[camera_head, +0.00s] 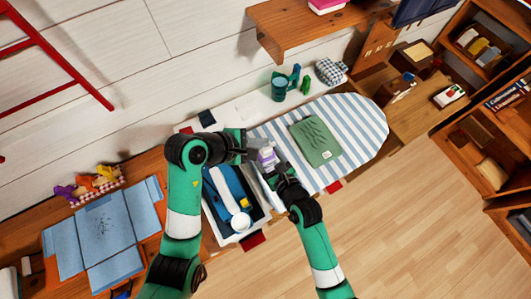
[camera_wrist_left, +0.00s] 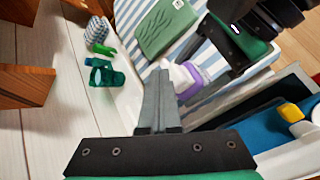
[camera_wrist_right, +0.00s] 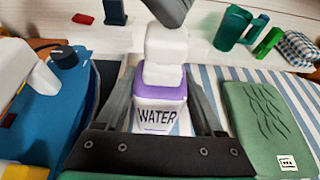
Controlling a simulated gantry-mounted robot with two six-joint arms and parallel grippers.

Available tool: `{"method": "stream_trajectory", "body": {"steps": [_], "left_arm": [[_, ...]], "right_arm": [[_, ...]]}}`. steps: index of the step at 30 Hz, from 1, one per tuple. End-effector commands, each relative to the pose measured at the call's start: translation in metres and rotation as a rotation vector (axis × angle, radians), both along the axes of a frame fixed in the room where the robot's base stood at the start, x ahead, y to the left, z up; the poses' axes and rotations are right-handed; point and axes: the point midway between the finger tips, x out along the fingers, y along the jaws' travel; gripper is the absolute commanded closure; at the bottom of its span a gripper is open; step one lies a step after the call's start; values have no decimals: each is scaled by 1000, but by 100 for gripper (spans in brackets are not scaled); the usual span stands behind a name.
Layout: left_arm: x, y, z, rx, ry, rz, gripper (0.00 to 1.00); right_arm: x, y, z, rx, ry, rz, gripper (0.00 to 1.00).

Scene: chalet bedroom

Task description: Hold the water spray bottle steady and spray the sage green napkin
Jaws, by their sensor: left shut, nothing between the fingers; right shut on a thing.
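The water spray bottle (camera_wrist_right: 160,112) is white with a purple band and the word WATER; it also shows in the head view (camera_head: 267,156) and left wrist view (camera_wrist_left: 188,77). My right gripper (camera_wrist_right: 161,95) is shut on its body, a finger on each side. My left gripper (camera_head: 257,149) is shut and empty beside the bottle's head; its fingertips also show in the left wrist view (camera_wrist_left: 158,76). In the right wrist view its dark tip is at the bottle's top; I cannot tell if they touch. The folded sage green napkin (camera_head: 314,141) with dark creases lies flat on the striped board, right of the bottle.
The blue-and-white striped ironing board (camera_head: 362,125) is clear to the right. A white bin with blue contents (camera_head: 226,232) is below the grippers.

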Motion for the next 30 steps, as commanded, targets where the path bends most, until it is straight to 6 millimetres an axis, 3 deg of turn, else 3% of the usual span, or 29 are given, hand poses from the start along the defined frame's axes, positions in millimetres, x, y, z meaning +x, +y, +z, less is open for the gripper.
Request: {"method": "stream_trajectory", "body": {"steps": [30], "left_arm": [[0, 0, -11, 2, 3, 0, 100]], "right_arm": [[0, 0, 0, -1, 0, 0, 100]]}}
